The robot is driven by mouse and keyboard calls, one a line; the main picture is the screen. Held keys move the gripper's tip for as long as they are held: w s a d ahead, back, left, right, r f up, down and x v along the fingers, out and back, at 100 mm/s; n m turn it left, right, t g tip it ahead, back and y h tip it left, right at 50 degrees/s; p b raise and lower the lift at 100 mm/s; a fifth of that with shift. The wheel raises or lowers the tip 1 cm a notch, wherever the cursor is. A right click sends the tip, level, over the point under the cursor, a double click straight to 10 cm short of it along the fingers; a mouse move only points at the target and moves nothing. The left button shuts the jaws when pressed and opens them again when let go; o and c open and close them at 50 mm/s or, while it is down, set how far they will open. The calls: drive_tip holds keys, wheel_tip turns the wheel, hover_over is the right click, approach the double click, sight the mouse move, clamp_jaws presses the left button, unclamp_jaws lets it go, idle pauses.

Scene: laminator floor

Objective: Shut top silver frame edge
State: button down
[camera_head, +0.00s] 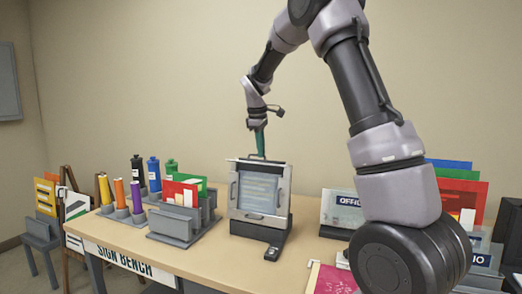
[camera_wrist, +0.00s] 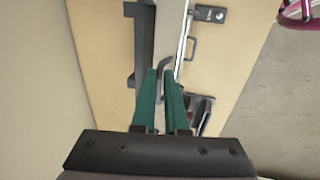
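A silver snap frame (camera_head: 285,190) stands upright on a black base on the bench, with a pale bluish panel (camera_head: 258,192) inside. Small handles sit along its edges. The top edge (camera_head: 240,161) has a dark handle. My gripper (camera_head: 260,155) points down at this top edge from above, with teal fingers. In the wrist view, the gripper (camera_wrist: 161,72) has its two fingertips close together around or against a grey handle loop (camera_wrist: 166,61). The fingers partly hide the loop, so a firm grip cannot be told. A silver edge strip (camera_wrist: 184,40) runs beside the fingers.
The wooden bench (camera_head: 190,268) holds a grey rack (camera_head: 176,225) with coloured sheets and several bottles left of the frame. A clear office sign (camera_head: 341,208) stands to the right. A small black item (camera_head: 272,253) lies before the frame. The wall is behind.

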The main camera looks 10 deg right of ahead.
idle(0.3)
drive_tip(key=shift+s+a+f+t+h, duration=0.3)
drive_tip(key=shift+s+f+t+h, duration=0.2)
drive_tip(key=shift+f+t+h, duration=1.75)
drive_tip(key=shift+s+a+f+t+h, duration=0.4)
drive_tip(key=shift+f+t+h, duration=0.8)
drive_tip(key=shift+t, duration=2.1)
drive_tip(key=shift+s+a+f+t+h, duration=0.2)
drive_tip(key=shift+s+f+t+h, duration=0.4)
drive_tip(key=shift+f+t+h, duration=1.3)
drive_tip(key=shift+r+t+h, duration=0.35)
drive_tip(key=shift+r+t, duration=0.25)
drive_tip(key=shift+t, duration=0.35)
